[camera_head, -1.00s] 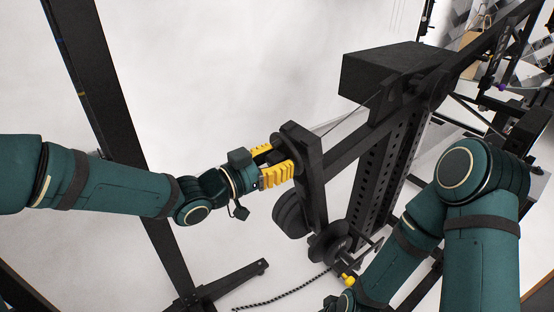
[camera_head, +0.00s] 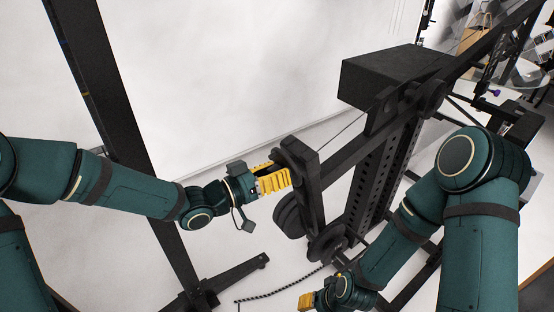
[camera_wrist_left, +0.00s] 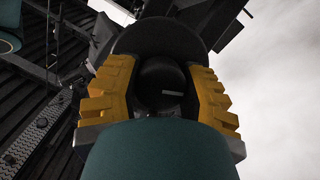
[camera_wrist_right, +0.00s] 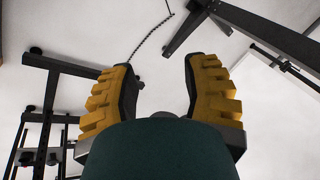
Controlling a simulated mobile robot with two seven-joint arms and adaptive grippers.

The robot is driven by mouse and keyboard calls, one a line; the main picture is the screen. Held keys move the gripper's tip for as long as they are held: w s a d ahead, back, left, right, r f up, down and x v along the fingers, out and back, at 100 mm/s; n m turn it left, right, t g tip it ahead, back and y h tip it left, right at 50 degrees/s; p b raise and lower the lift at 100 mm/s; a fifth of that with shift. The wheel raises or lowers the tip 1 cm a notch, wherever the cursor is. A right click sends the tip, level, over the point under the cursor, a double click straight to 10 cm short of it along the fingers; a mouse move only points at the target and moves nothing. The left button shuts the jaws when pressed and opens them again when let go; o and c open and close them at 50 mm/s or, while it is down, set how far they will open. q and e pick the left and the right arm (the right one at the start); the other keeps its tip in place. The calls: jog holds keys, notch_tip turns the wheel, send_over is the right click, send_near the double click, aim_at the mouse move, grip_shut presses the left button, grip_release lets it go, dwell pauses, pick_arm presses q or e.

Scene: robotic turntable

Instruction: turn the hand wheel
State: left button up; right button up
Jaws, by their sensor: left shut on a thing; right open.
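The hand wheel (camera_head: 287,151) appears to be the dark disc at the upper end of a black bar, near the middle of the head view. My left gripper (camera_head: 276,176) has its yellow fingers around a dark round knob in front of this disc. The left wrist view shows the knob (camera_wrist_left: 162,82) between both fingers, with the hand wheel (camera_wrist_left: 160,38) behind it. The fingers hide part of the disc. My right gripper (camera_wrist_right: 160,85) is open and empty in the right wrist view. It is low in the head view (camera_head: 305,301), below and apart from the wheel.
Black round weights (camera_head: 290,215) and a lower round part (camera_head: 328,243) sit under the bar. A black box (camera_head: 390,75) and a perforated post (camera_head: 376,180) stand to the right. A black frame (camera_head: 130,130) stands left. A cord (camera_head: 285,291) lies on the pale floor.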

pick_arm(q)
jog(key=n+p, duration=0.2)
jog(key=p, duration=0.1)
jog(key=n+h+p, duration=0.1)
jog(key=shift+r+n+g, duration=0.25)
jog(key=shift+n+g, duration=0.05)
jog(key=shift+g, duration=0.1)
jog(key=n+h+p, duration=0.1)
jog(key=n+p, duration=0.1)
jog(key=n, duration=0.1)
jog(key=shift+f+g, duration=0.1)
jog(key=shift+g, duration=0.3)
jog(key=shift+n+h+p, duration=0.4)
jog(key=shift+n, duration=0.3)
jog(key=shift+f+n+h, duration=0.1)
jog(key=shift+n+h, duration=0.2)
jog(key=shift+n, duration=0.9)
jog(key=shift+d+n+h, duration=0.1)
jog(key=shift+n+h, duration=0.5)
jog(key=shift+n, duration=1.5)
pick_arm(e)
notch_tip(320, 180, up, 8)
jog(key=shift+d+r, duration=0.15)
jog(key=shift+r, duration=0.05)
pick_arm(q)
jog(key=shift+n+t, duration=0.3)
jog(key=shift+n, duration=0.1)
pick_arm(e)
jog(key=shift+s, duration=0.1)
